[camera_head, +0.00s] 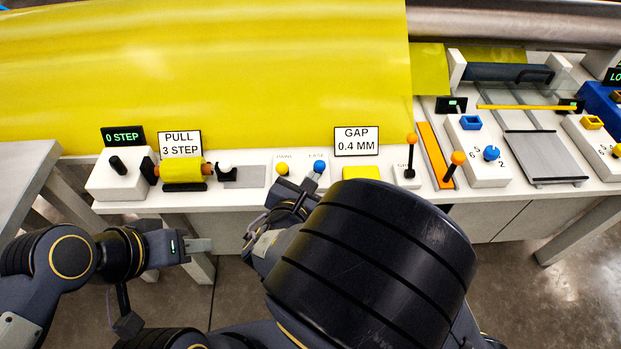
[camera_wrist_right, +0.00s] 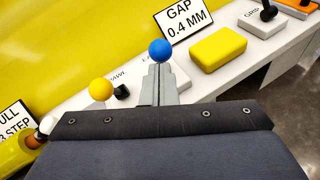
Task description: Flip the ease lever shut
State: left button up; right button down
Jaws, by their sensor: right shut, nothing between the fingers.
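The ease lever has a blue ball knob (camera_head: 319,166) and stands on a white panel left of the gap sign. In the right wrist view its blue knob (camera_wrist_right: 160,51) shows just beyond the tips of my right gripper (camera_wrist_right: 160,76). The grey fingers are together with nothing between them; whether they touch the lever cannot be told. The lever's stem is hidden behind them. In the head view my right arm hides most of that gripper. My left gripper (camera_head: 200,245) is low at the left, in front of the bench and away from the lever.
A yellow-knobbed lever (camera_head: 282,168) stands just left of the ease lever. A yellow block (camera_head: 361,172) lies to its right, below the gap sign (camera_head: 356,141). An orange-knobbed grip lever (camera_head: 410,140) is further right. A yellow roll (camera_head: 182,170) sits left. Yellow sheet (camera_head: 200,70) stretches behind.

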jog(key=w+r+g+p, duration=0.1)
jog(key=w+g+p, duration=0.2)
jog(key=w+p, duration=0.3)
jog(key=w+r+n+g+p, duration=0.1)
jog(key=w+g+p, duration=0.3)
jog(key=p, duration=0.8)
jog(key=shift+w+a+r+n, duration=0.3)
jog(key=shift+w+a+r, duration=0.15)
jog(key=shift+w+r, duration=0.5)
jog(key=shift+w+f, duration=0.15)
jog(key=s+a+r, duration=0.2)
jog(key=r, duration=0.3)
jog(key=s+a+r, duration=0.1)
jog(key=a+r, duration=0.2)
jog(key=r, duration=0.3)
jog(key=shift+s+r, duration=0.3)
jog(key=shift+s, duration=0.05)
